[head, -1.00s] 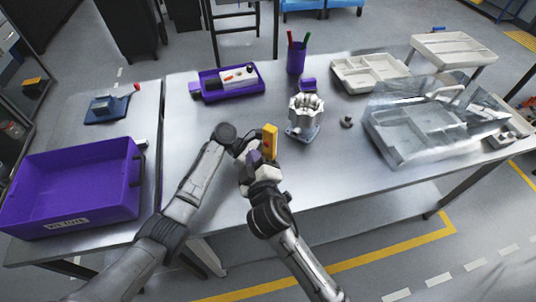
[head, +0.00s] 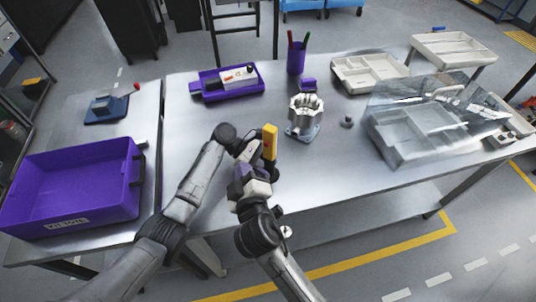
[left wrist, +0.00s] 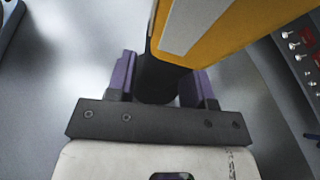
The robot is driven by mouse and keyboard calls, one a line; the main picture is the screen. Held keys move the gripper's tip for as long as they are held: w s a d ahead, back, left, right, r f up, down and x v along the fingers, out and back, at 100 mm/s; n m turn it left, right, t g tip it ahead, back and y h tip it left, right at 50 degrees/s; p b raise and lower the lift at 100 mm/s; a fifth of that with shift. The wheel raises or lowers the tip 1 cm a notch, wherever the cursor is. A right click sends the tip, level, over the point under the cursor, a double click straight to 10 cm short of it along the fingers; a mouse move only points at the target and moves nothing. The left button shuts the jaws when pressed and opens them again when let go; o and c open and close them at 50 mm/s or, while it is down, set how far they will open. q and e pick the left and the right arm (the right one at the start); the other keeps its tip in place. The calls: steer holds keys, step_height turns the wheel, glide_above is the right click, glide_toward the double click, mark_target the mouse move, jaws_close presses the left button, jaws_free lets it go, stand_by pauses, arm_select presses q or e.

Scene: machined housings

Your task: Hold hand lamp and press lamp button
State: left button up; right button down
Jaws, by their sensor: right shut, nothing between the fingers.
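The lamp button cannot be made out in either view.
A metal housing (head: 305,116) stands on the table (head: 210,125) beyond the lamp. Behind are a purple tray (head: 215,94) and a pen cup (head: 296,60). Grey trays and a clear cover (head: 425,92) fill the right side. A purple bin (head: 118,170) is at left.

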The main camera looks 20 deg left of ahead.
arm_select(q)
steer(key=shift+o, duration=1.3)
steer(key=v, duration=1.2)
